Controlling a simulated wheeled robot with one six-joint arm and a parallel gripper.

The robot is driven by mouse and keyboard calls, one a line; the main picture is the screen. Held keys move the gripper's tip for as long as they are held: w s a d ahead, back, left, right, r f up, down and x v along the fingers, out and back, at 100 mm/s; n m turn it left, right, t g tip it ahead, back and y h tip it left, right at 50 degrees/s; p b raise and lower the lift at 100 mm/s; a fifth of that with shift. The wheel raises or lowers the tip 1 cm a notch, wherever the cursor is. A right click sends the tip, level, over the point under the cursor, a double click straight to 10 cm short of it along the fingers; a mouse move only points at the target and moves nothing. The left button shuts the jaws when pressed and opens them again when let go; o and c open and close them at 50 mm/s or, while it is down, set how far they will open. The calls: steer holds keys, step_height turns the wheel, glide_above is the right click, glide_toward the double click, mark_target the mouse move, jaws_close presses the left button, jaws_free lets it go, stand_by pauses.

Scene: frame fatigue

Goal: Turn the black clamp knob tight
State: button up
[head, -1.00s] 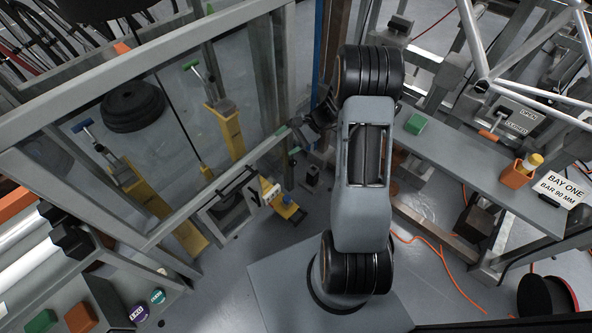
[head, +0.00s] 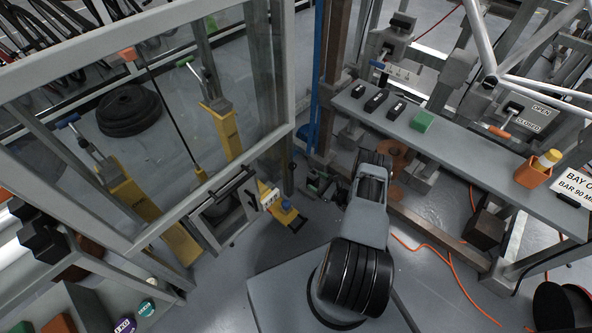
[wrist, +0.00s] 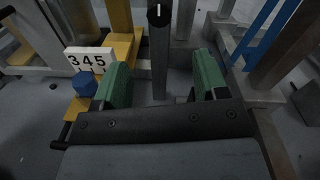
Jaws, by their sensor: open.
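A round black knob (wrist: 159,15) with a white line on its face sits on top of a grey post (wrist: 160,65) in the wrist view. It looks like the clamp knob. My gripper (wrist: 162,72) is open, with its two green-padded fingers apart and nothing held. The post stands in the picture between the fingers, and the knob shows beyond the fingertips. I see no contact with it. In the head view my gripper is low, beyond my arm and beside the glass-panelled frame; the knob cannot be made out clearly there.
A "345" counter (wrist: 89,60) and a blue knob (wrist: 84,84) on yellow parts stand close to the left finger. A grey shelf (head: 455,145) runs along the right with a green block (head: 422,121) and an orange cup (head: 532,173). The glass-panelled frame (head: 215,190) stands left.

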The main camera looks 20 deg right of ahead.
mark_target(294, 168)
steer(key=b+x, duration=0.2)
steer(key=x, duration=0.9)
steer(key=shift+w+a+b, duration=0.1)
steer(key=shift+w+b, duration=0.15)
steer(key=shift+b, duration=0.05)
steer(key=shift+c, duration=0.3)
steer(key=c, duration=0.9)
steer(key=shift+o, duration=0.2)
